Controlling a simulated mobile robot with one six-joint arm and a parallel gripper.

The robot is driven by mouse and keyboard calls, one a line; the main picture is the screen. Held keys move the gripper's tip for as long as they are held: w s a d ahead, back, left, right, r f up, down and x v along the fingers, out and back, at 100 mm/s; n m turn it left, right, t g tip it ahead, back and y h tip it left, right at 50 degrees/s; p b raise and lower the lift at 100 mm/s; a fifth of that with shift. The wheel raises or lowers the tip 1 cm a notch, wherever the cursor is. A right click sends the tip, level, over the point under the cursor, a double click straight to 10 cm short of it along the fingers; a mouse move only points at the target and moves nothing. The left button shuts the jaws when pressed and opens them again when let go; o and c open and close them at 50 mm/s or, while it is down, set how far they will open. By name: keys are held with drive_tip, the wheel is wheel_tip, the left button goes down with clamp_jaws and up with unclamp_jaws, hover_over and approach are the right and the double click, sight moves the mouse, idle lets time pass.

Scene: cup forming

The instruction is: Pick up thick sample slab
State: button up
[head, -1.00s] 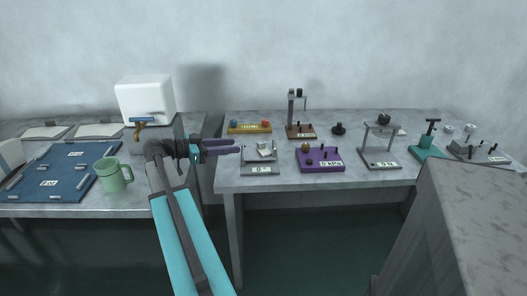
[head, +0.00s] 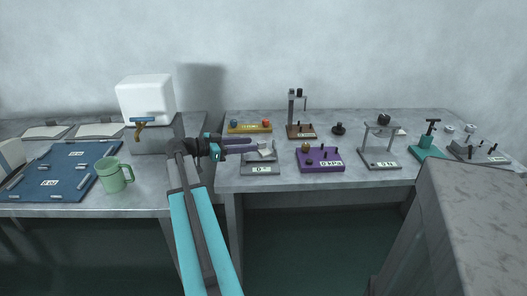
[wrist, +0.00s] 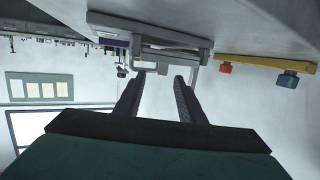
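A small pale slab-like piece (head: 266,148) sits on the grey instrument with a label plate (head: 260,170), near the front left of the right-hand table. I cannot tell for sure that it is the thick sample slab. My gripper (head: 250,146) reaches in from the left at about the height of this piece, with its fingertips close beside or overlapping it. In the wrist view, my gripper (wrist: 160,78) has its two dark fingers apart, with the grey instrument (wrist: 150,28) just beyond the tips. I see nothing clearly held between the fingers. Contact cannot be told.
A yellow bar with blue and red knobs (head: 250,127) lies behind the instrument. A purple device (head: 320,160) stands to its right, and a brown stand (head: 300,128) behind. On the left table are a green mug (head: 113,175), a blue board (head: 50,172) and a white dispenser (head: 146,98).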

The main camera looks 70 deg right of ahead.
sight(260, 143)
drive_tip(key=shift+x, duration=2.45)
drive_tip(key=shift+w+r, duration=0.1)
clamp_jaws()
